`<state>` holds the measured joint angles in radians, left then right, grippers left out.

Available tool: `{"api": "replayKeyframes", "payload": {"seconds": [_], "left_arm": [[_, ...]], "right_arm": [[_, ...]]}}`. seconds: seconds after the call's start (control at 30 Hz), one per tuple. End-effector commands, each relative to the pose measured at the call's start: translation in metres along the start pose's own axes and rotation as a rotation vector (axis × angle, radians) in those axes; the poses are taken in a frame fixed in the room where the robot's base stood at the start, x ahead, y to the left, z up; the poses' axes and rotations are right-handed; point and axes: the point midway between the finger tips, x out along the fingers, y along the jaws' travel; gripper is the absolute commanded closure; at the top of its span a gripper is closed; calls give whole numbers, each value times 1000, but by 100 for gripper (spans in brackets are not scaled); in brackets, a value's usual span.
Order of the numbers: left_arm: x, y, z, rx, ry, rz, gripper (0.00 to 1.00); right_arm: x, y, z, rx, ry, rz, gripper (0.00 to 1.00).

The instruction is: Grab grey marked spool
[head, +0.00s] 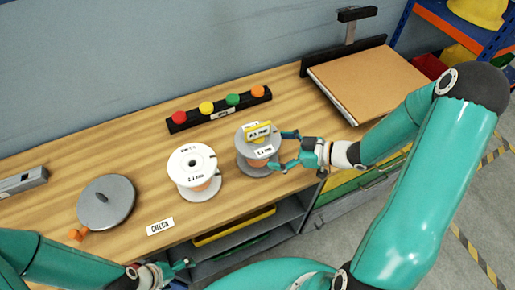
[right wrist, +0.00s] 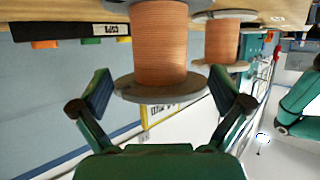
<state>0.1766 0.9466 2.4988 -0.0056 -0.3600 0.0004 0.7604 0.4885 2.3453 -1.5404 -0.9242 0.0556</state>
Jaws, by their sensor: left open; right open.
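The grey spool (head: 246,149) stands upright on the wooden bench, with a yellow tag and a white label on its top. In the right wrist view its copper-wound body (right wrist: 158,45) and grey flange are large and close. My right gripper (head: 281,151) is open at the spool's right side. Its fingers (right wrist: 163,100) are spread to either side of the spool in the right wrist view, with visible gaps and no grip. My left gripper (head: 178,273) is open and empty near the bench's front edge, low in the head view.
A white spool (head: 193,165) stands left of the grey one. Behind is a black bar with coloured knobs (head: 219,108). A grey disc (head: 106,199) and a CHECK label (head: 160,226) lie to the left. A brown board (head: 368,78) lies at back right.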

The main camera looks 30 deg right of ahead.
Motion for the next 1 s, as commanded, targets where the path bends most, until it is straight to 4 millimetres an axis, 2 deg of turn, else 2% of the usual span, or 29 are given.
{"api": "replayKeyframes", "payload": {"seconds": [0.3, 0.6, 1.0], "left_arm": [[-8, 3, 0, 0, 0, 0, 5], [-7, 3, 0, 0, 0, 0, 5], [-7, 3, 0, 0, 0, 0, 5]], "right_arm": [[42, 0, -4, 0, 0, -3, 0], [45, 1, -3, 0, 0, 0, 2], [45, 1, -4, 0, 1, 1, 68]]}}
